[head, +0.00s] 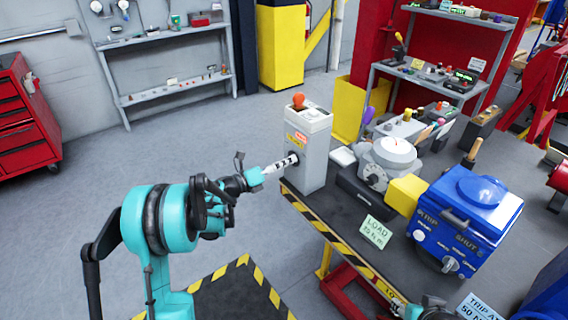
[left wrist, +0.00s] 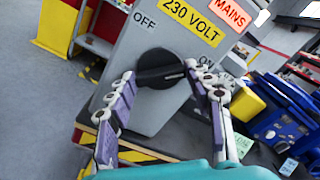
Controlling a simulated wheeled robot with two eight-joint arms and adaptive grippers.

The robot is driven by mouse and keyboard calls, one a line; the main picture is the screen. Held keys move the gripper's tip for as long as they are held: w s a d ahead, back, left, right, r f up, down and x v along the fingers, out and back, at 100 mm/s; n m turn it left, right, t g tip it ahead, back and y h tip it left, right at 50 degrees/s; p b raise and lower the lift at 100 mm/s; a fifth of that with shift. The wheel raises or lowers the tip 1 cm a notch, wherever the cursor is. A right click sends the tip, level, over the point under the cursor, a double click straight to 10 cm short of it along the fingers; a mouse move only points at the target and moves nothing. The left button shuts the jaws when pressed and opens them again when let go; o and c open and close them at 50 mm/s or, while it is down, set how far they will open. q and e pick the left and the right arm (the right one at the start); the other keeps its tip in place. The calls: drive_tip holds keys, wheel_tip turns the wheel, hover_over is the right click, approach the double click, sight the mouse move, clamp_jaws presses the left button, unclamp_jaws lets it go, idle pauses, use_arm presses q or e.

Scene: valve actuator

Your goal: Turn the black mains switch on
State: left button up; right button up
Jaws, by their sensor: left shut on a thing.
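The black mains switch (left wrist: 160,70) is a rotary knob on the face of a grey box (head: 314,150). In the left wrist view the face has a yellow "230 VOLT" label, a red "MAINS" label, "OFF" at the upper left and "ON" at the right. The knob's grip bar lies roughly level across the picture. My left gripper (left wrist: 161,78) is shut on the knob, one finger at each end of the bar. In the head view the left gripper (head: 291,160) reaches the box from the left, and its fingertips hide most of the knob.
The box stands at the left end of a dark bench (head: 334,215) with striped edges. A blue actuator (head: 465,215), a yellow block (head: 406,194) and a round gauge (head: 388,160) stand to its right. Part of my right arm (head: 432,306) shows at the bottom edge.

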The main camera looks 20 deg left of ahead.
use_arm(q)
drive_tip(key=o, duration=1.1)
drive_tip(key=shift+o, duration=0.2)
drive_tip(key=v, duration=1.2)
